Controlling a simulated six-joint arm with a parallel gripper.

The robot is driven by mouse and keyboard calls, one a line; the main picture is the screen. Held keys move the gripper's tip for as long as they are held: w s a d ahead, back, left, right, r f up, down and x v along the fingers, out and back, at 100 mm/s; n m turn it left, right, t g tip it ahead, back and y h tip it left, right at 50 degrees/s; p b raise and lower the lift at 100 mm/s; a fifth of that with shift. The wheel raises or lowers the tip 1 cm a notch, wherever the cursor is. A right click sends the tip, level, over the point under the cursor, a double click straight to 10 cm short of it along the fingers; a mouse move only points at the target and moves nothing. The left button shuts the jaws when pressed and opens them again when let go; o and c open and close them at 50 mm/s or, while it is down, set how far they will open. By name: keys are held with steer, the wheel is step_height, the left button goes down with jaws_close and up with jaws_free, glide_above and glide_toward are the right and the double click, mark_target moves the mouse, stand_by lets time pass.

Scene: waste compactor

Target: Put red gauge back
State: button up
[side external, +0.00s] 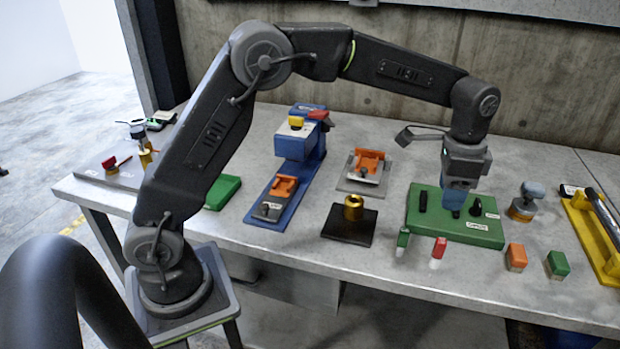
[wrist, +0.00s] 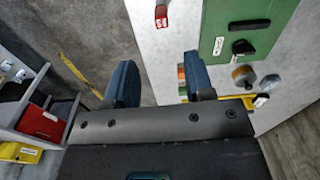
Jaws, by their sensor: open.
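The red gauge (side external: 438,250), red on top and white below, stands near the table's front edge. A red and white piece that looks like it shows at the top of the wrist view (wrist: 161,16). A green and white gauge (side external: 403,241) stands to its left. Behind them lies a green holder plate (side external: 480,231) with black upright parts and a white label; it also shows in the wrist view (wrist: 262,12). My gripper (side external: 455,212) points down over the plate, with its blue fingers apart and nothing seen between them (wrist: 158,78). The fingertips partly hide the plate's middle.
Orange (side external: 516,257) and green (side external: 557,264) blocks stand right of the red gauge. A black base with a brass cylinder (side external: 353,207) lies left of the plate. A blue-grey knobbed piece (side external: 528,197) and a yellow rack (side external: 590,240) are at right.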

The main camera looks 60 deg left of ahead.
steer(key=s+a+r+n+t, duration=0.1)
steer(key=s+a+r+n, duration=0.15)
steer(key=s+r, duration=0.35)
steer(key=s+a+r+n+t, duration=0.2)
steer(key=s+a+r, duration=0.15)
steer(key=s, duration=0.45)
steer(key=s+a+f+n+t, duration=0.1)
steer(key=s+f+n, duration=0.1)
steer(key=s, duration=0.5)
steer(key=s+a+f+n+t, duration=0.1)
steer(key=s+a+n, duration=0.1)
steer(key=s, duration=0.5)
steer(key=shift+s+a+f, duration=0.15)
steer(key=shift+s+f, duration=0.25)
